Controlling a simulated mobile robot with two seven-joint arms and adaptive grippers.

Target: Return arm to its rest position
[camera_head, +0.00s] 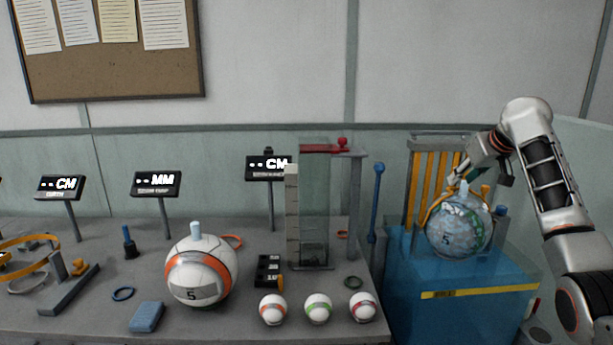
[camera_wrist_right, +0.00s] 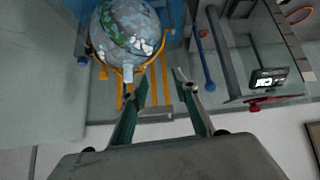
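My right gripper (camera_head: 482,172) is above and behind a blue-grey patterned ball (camera_head: 458,227) marked 5, with a yellow band around it. In the right wrist view the gripper (camera_wrist_right: 160,78) has its two fingers apart with nothing between them. The ball (camera_wrist_right: 125,30) is beyond the fingertips to the left there, and its pale knob appears close beside the left finger; I cannot tell whether they touch. The ball sits over a blue tank (camera_head: 460,300) in front of a yellow-barred rack (camera_head: 428,185). My left gripper is not in view.
A grey table (camera_head: 70,325) carries a white-orange ball (camera_head: 200,270), several small striped balls (camera_head: 318,308), a clear column (camera_head: 315,210) with a red top, and display stands (camera_head: 155,184). A blue rod (camera_head: 377,205) stands left of the tank.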

